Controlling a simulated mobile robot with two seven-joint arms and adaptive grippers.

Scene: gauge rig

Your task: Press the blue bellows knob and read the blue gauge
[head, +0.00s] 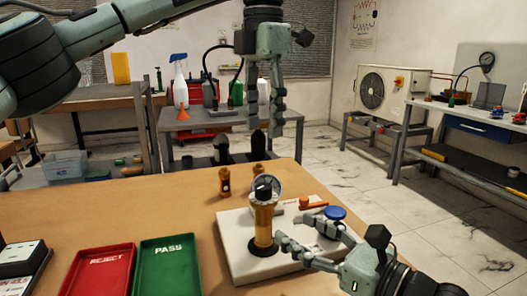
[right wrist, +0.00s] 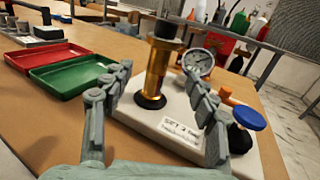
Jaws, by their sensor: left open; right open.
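The blue knob (head: 335,213) is a round disc at the right end of a white base plate (head: 232,243). In the right wrist view the blue knob (right wrist: 250,117) sits on a black bellows, just right of my right finger. A round gauge (right wrist: 198,62) with a pale dial stands behind the brass column (right wrist: 157,70); its reading is too small to tell. My right gripper (head: 297,230) is open and empty, low over the plate, its fingers reaching toward the brass column. My left gripper (head: 264,126) is open and empty, pointing down above the table's far edge behind the rig.
A red REJECT tray (head: 98,270) and a green PASS tray (head: 166,264) lie left of the rig. An orange lever (head: 313,203) stands near the knob. Small amber bottles (head: 224,181) stand behind. The table's right side is free.

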